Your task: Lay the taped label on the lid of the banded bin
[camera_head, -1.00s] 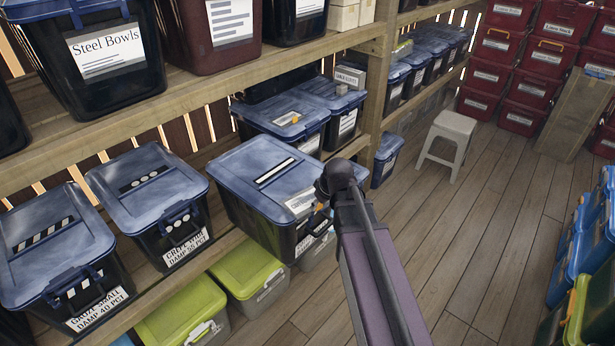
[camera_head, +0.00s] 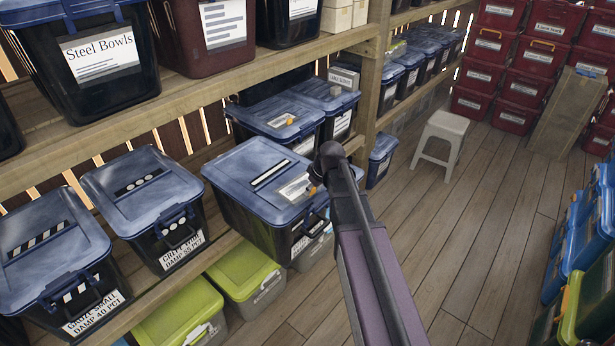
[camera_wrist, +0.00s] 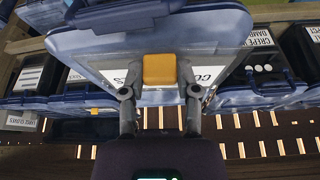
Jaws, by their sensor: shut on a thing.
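The bin with a white band across a dark strip on its blue lid (camera_head: 238,187) stands on the shelf, left of my gripper (camera_head: 318,176). A pale printed label (camera_head: 293,189) shows over the right part of this lid, beside the gripper. I cannot tell if it touches the lid. An orange tab shows at the gripper in the head view. In the wrist view the orange tab (camera_wrist: 159,68) sits between the two fingers of my gripper (camera_wrist: 160,93), which is shut on it. The fingertips are partly hidden in the head view.
A bin with dots on its lid (camera_head: 150,205) and one with diagonal stripes (camera_head: 45,265) stand to the left. Another blue-lidded bin (camera_head: 262,115) stands behind. A grey stool (camera_head: 442,135) is at the right on open floor (camera_head: 475,215). The upper shelf (camera_head: 220,75) runs overhead.

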